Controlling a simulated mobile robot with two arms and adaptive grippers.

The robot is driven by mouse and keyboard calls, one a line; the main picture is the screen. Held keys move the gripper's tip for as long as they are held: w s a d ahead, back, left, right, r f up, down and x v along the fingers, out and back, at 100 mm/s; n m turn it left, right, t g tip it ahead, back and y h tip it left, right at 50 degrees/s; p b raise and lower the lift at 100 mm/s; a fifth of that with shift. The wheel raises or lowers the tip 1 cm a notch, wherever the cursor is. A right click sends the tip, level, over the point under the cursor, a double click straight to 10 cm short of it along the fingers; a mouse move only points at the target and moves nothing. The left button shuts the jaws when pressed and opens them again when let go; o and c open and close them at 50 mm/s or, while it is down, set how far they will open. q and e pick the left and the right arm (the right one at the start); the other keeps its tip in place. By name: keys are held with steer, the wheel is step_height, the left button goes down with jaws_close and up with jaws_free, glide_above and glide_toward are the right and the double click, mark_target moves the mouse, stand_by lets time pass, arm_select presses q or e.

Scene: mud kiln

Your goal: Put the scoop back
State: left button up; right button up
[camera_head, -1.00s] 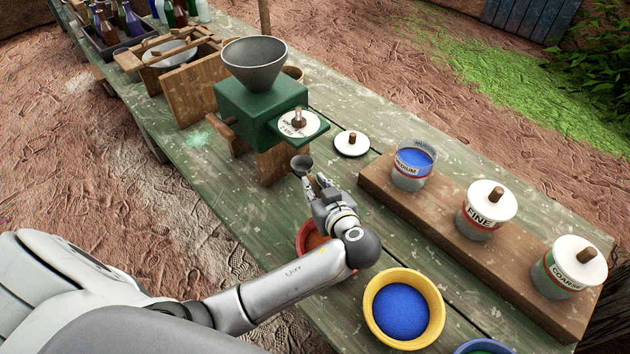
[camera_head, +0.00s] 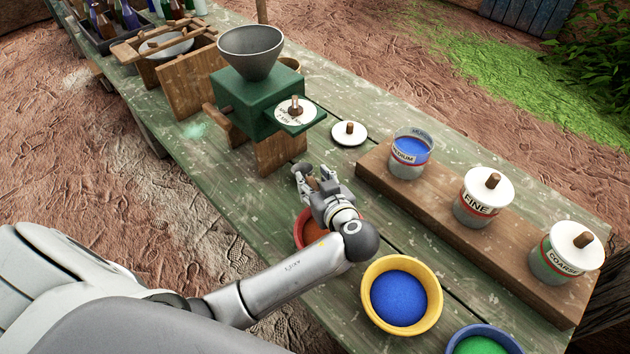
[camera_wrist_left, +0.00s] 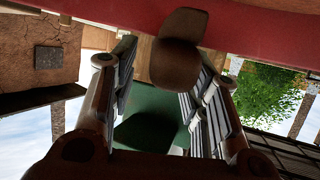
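Whether the scoop rests on the table is hard to tell. The red bowl (camera_head: 302,232) of orange powder is partly hidden under my left wrist. My right gripper is not in view.
The green mill (camera_head: 240,105) with its grey hopper stands behind. A yellow bowl (camera_head: 437,300) of blue powder and a blue bowl (camera_head: 515,343) of green powder are in front. Labelled jars stand on a wooden board (camera_head: 440,215). A white lid (camera_head: 349,132) lies on the table.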

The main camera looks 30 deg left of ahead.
arm_select(q)
steer(key=shift+r+p, duration=0.4)
steer(key=shift+r, duration=0.05)
steer(key=shift+r+p, duration=0.45)
steer(key=shift+s+d+f+b, duration=0.1)
steer(key=shift+s+d+b, duration=0.5)
steer(key=shift+d, duration=0.15)
steer(key=b+v, duration=0.1)
steer(key=v, duration=0.9)
steer(key=shift+r, duration=0.25)
